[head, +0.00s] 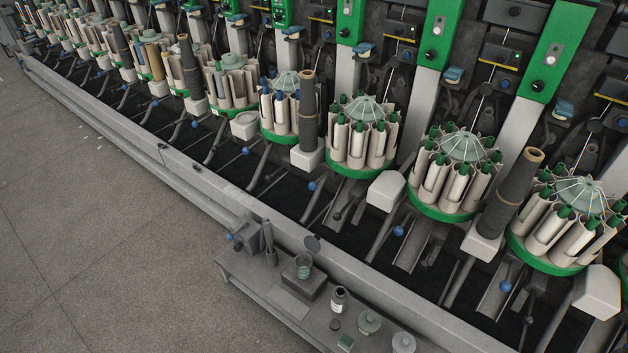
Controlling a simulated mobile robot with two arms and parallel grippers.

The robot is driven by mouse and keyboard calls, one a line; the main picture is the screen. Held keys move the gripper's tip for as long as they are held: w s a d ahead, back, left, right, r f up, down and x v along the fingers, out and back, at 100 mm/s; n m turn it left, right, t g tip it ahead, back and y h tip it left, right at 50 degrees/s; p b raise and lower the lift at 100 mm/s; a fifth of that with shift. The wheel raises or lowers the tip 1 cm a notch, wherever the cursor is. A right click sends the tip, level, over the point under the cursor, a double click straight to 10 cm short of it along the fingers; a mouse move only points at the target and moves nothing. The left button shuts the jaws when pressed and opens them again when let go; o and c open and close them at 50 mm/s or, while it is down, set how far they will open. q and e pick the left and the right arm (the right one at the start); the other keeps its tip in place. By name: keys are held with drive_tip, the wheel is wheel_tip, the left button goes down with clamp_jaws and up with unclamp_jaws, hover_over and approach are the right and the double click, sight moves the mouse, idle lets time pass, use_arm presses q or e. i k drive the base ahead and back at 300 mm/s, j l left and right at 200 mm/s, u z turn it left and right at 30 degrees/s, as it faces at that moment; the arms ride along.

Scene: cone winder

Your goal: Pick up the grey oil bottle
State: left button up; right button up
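A small dark grey bottle with a pale label (339,300) stands upright on the low grey bench (262,295) at the bottom centre; it looks like the oil bottle, but its label is too small to read. A tall slim dark grey object (269,244) stands near the bench's left end; I cannot tell whether it is a bottle. Neither of my grippers shows in the head view.
The bench also holds a greenish glass beaker (304,266), a lidded jar (370,322) and a pale grey jar (403,342). Behind it runs the winder's grey rail (340,270), with green-based bobbin magazines (362,138). The floor (110,220) at left is clear.

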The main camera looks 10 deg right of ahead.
sight(340, 293)
drive_tip(key=z, duration=0.7)
